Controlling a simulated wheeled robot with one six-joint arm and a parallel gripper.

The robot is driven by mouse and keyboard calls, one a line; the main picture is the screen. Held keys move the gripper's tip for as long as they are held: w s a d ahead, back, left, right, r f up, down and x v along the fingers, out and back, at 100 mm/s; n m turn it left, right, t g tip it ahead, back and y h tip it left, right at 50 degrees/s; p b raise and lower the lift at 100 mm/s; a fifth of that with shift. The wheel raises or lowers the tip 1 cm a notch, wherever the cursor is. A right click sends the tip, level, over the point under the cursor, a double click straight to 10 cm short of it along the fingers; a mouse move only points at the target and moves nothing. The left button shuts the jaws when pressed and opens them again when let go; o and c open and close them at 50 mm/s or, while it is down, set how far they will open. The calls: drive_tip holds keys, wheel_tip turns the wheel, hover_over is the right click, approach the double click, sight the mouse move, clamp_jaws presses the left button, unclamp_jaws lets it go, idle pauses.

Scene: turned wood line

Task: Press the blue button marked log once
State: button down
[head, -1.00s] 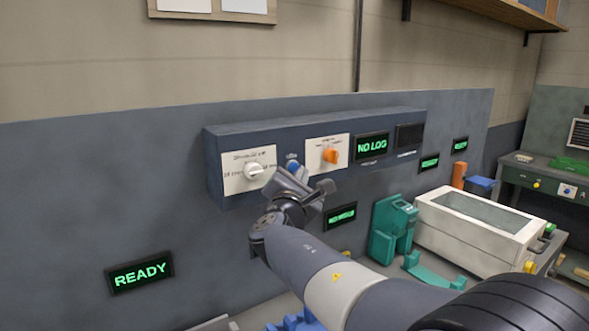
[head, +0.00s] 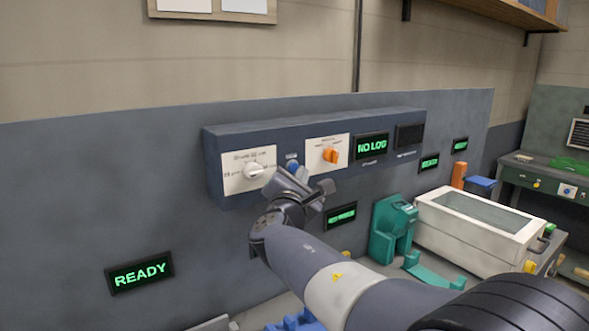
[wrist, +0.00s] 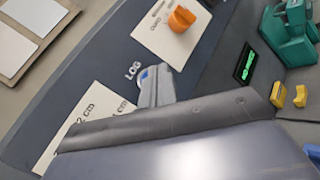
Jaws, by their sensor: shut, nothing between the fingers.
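The blue log button (head: 292,166) sits on the dark blue-grey panel between a white knob (head: 254,170) and an orange knob (head: 330,155). In the wrist view the blue button (wrist: 143,75) shows just past the fingertips, below the printed word LOG, and is partly hidden. My gripper (head: 298,176) is shut and empty, with its tips at or very close to the button; I cannot tell whether they touch it. My gripper also shows in the wrist view (wrist: 153,82). A display (head: 371,145) to the right reads NO LOG.
A lit READY sign (head: 139,273) is on the wall at lower left. A green device (head: 393,228) and a white lidded box (head: 478,225) stand on the bench at right. The orange knob (wrist: 181,18) sticks out from the panel near my gripper.

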drive_tip(key=shift+w, duration=0.1)
drive_tip(key=shift+w+a, duration=0.25)
drive_tip(key=shift+w+a, duration=0.2)
drive_tip(key=shift+w, duration=0.1)
idle(0.8)
drive_tip(key=shift+s+d+b, duration=0.45)
drive_tip(key=shift+s+b, duration=0.2)
drive_tip(key=shift+b, duration=0.05)
drive_tip(key=s+d+b, duration=0.1)
drive_tip(key=s, duration=0.1)
drive_tip(key=s+d+b, duration=0.1)
drive_tip(key=s, duration=0.1)
drive_tip(key=shift+d, duration=0.4)
